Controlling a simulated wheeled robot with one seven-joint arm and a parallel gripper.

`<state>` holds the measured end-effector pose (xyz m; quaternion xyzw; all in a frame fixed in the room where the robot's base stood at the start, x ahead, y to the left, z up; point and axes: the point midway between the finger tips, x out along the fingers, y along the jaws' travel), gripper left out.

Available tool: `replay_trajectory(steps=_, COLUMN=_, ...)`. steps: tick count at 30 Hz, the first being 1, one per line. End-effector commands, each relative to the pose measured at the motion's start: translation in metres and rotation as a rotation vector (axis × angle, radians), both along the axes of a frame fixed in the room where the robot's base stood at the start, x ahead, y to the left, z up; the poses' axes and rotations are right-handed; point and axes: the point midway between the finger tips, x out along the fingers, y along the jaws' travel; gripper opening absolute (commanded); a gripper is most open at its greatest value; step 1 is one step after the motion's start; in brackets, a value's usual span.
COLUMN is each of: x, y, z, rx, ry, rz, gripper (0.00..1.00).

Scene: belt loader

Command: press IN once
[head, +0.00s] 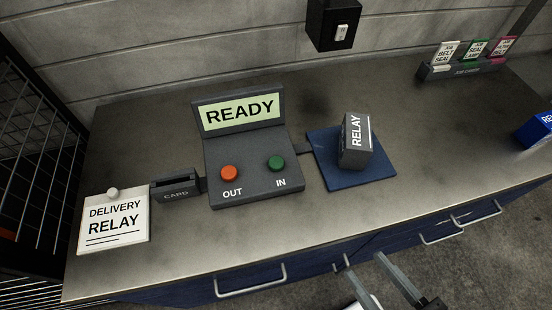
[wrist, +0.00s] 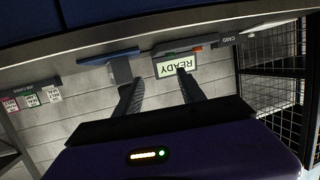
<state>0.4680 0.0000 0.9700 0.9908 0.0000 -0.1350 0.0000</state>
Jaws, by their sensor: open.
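The green IN button (head: 276,162) sits on the right of the grey console (head: 235,185), above the word IN. The orange-red OUT button (head: 229,173) is to its left. The console screen (head: 240,111) reads READY. My gripper (head: 362,263) is at the lower right of the head view, near the counter's front edge, apart from the console and its buttons. Its two fingers are spread with nothing between them. In the wrist view my gripper (wrist: 159,77) is also open and empty, and the READY screen (wrist: 177,66) appears upside down beyond the fingers.
A dark box marked RELAY (head: 356,142) stands on a blue pad (head: 380,175) right of the console. A card slot (head: 175,188) and a DELIVERY RELAY card (head: 114,222) are to the left. A card rack (head: 468,69) and a blue box (head: 536,130) are at right.

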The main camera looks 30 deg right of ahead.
Motion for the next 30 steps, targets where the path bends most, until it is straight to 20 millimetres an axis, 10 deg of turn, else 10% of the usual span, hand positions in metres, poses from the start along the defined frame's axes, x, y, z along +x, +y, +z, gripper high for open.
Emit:
replay_trajectory(steps=7, x=0.0, y=0.0, z=0.0, rx=0.0, ry=0.0, rz=0.0, gripper=0.0)
replay_trajectory(steps=30, x=0.0, y=0.0, z=0.0, rx=0.0, ry=0.0, rz=0.0, gripper=0.0)
